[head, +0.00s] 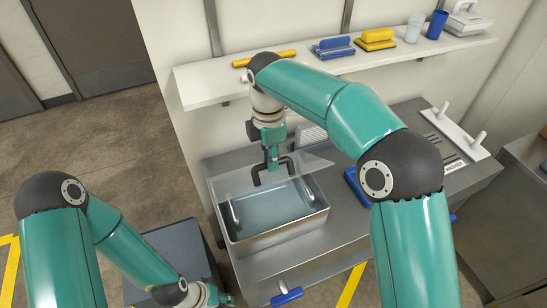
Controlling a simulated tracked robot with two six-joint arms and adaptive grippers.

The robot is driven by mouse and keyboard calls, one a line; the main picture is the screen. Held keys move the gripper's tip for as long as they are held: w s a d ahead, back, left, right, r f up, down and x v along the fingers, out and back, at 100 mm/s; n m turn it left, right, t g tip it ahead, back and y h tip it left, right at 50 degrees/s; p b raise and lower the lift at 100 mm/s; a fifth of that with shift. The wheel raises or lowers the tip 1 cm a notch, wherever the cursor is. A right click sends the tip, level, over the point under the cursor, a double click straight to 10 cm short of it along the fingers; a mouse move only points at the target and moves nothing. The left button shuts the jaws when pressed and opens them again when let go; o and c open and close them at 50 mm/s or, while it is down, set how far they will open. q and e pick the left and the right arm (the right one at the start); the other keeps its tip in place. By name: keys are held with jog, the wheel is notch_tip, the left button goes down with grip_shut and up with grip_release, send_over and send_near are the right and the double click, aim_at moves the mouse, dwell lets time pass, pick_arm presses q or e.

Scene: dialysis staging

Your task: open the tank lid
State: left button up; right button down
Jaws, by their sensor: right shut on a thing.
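A dark bent handle (289,164) is on the lid. My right gripper (271,165) reaches down from above and is shut on this handle. My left gripper (222,298) is low at the bottom edge, away from the tank, and its fingers are too small to read.
A wall shelf (215,85) above holds a yellow bar (265,58), blue and yellow brushes, cups and a white container. A white panel with pegs (455,140) lies on the counter at right. A blue-handled tap (287,297) is at the front. A grey box (180,250) stands left.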

jog(key=shift+w+f, duration=0.1)
jog(key=shift+f, duration=0.15)
jog(key=c, duration=1.4)
grip_release()
jog(key=shift+a, duration=0.1)
jog(key=o, duration=0.3)
jog(key=shift+w+f, duration=0.15)
jog(key=shift+w, duration=0.2)
jog(key=shift+s+r, duration=0.25)
jog(key=shift+w+r, duration=0.15)
jog(key=shift+r, duration=0.3)
notch_tip(320, 180, up, 11)
jog(key=shift+w+f, duration=0.15)
jog(key=shift+w, duration=0.15)
jog(key=shift+a, duration=0.1)
